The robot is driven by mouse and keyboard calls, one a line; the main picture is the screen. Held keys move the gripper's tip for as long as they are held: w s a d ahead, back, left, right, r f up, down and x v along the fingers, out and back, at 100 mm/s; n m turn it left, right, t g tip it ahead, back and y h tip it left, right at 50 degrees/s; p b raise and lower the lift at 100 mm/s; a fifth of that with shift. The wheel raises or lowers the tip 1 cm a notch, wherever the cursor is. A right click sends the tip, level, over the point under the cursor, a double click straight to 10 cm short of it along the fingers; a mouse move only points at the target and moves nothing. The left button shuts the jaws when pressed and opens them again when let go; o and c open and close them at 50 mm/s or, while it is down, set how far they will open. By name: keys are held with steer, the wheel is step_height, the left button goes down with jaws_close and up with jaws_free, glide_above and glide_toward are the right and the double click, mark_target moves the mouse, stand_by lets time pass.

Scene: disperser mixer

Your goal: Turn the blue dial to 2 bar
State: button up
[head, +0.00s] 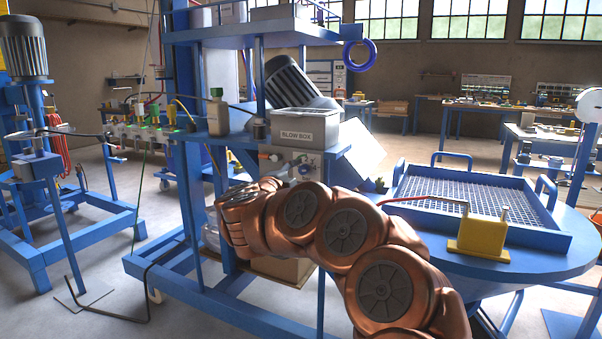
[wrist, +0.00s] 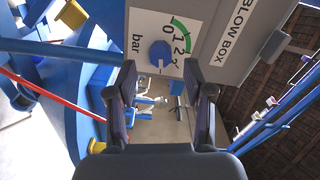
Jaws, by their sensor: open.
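The blue dial (wrist: 161,53) sits on a white plate marked "bar" with the numbers 0, 1 and 2 and a green arc, seen turned on its side in the wrist view. My gripper (wrist: 160,78) is open and empty, with one dark finger on each side of the picture below the dial. The fingers look apart from the dial. Which number the dial points to is too small to tell.
A blue frame (head: 190,165) carries the box. A blue round-topped vessel with a metal grate (head: 465,192) and a yellow block (head: 480,238) stands at the right. A motor (head: 290,82) is behind the box.

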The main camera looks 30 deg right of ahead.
steer(key=v, duration=0.8)
steer(key=shift+s+a, duration=0.1)
